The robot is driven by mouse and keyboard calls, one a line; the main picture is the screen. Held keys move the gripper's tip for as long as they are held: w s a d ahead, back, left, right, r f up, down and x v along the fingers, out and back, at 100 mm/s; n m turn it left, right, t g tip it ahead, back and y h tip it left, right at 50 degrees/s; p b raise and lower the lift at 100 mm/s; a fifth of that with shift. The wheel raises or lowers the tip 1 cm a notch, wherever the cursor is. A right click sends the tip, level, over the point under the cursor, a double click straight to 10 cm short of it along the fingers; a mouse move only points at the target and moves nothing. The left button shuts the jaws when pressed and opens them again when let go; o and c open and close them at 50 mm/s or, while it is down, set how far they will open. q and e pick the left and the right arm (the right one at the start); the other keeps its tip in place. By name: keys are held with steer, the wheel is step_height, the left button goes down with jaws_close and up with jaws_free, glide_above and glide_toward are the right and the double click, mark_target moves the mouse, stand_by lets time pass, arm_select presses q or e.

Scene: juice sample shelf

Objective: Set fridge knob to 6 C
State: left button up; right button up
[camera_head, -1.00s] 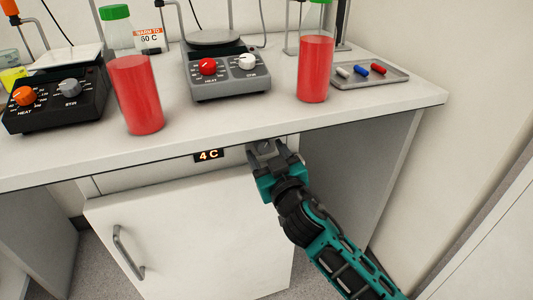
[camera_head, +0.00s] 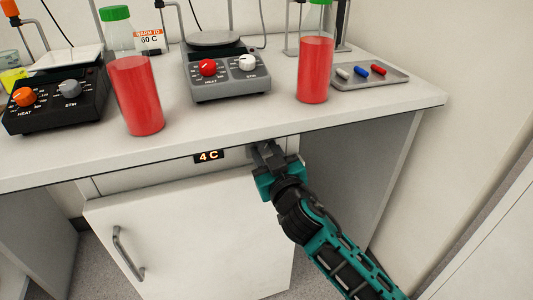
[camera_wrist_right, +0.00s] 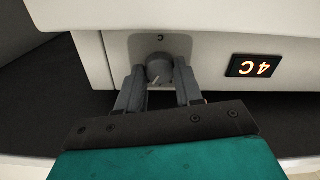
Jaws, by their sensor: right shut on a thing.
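The fridge (camera_head: 185,235) is a white cabinet under the bench, with a panel above its door. Its display (camera_head: 209,155) reads 4 C; it also shows upside down in the right wrist view (camera_wrist_right: 254,65). The fridge knob (camera_wrist_right: 159,68) is a grey round dial with a light pointer mark, on a plate marked C. My right gripper (camera_head: 265,151) is at the panel, right of the display. In the right wrist view its fingers (camera_wrist_right: 160,84) stand on both sides of the knob, shut on it. In the head view the gripper hides the knob. My left gripper is not in view.
The bench top (camera_head: 230,125) overhangs the panel just above my right gripper. Two red juice bottles (camera_head: 135,95) (camera_head: 315,70), a grey hotplate (camera_head: 228,80), a black hotplate (camera_head: 55,100) and a small tray (camera_head: 350,82) stand on it. Open space lies right of the fridge.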

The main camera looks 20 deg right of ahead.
steer(key=shift+n, duration=0.4)
steer(key=n+p, duration=0.1)
steer(key=n, duration=0.1)
steer(key=shift+n, duration=0.3)
steer(key=shift+n+p, duration=0.6)
steer(key=shift+n, duration=0.6)
steer(key=o, duration=1)
steer(key=shift+o, duration=0.2)
steer(key=s, duration=1.3)
steer(key=shift+d, duration=0.25)
